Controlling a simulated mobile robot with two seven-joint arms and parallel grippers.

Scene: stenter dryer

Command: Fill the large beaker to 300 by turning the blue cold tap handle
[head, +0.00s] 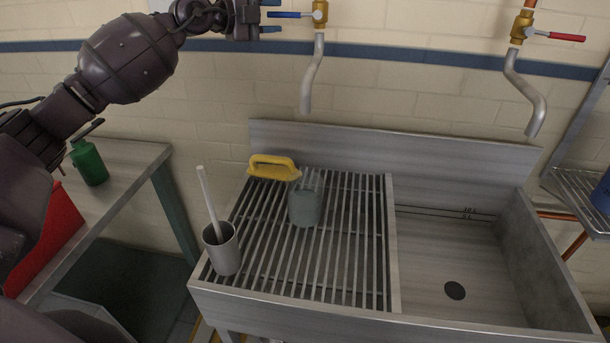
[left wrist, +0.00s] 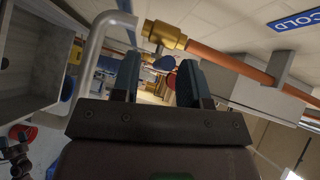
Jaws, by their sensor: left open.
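The blue cold tap handle (head: 287,15) points left from its brass valve (head: 320,14), high on the wall. My left gripper (head: 270,16) is open, with its fingers above and below the handle's end. In the left wrist view the blue handle (left wrist: 164,63) shows between the fingertips (left wrist: 158,75); contact cannot be told. The cold spout (head: 312,75) hangs down, and no water stream shows. A grey-green translucent beaker (head: 305,206) stands upright on the slatted rack below the spout. Its scale and water level cannot be read. My right gripper is not in view.
A grey cup (head: 222,250) with a stick and a yellow brush (head: 273,168) are on the rack (head: 350,240). The sink basin (head: 450,255) at right is empty. A red-handled tap (head: 560,36) hangs above it. A green bottle (head: 89,163) stands on the left table.

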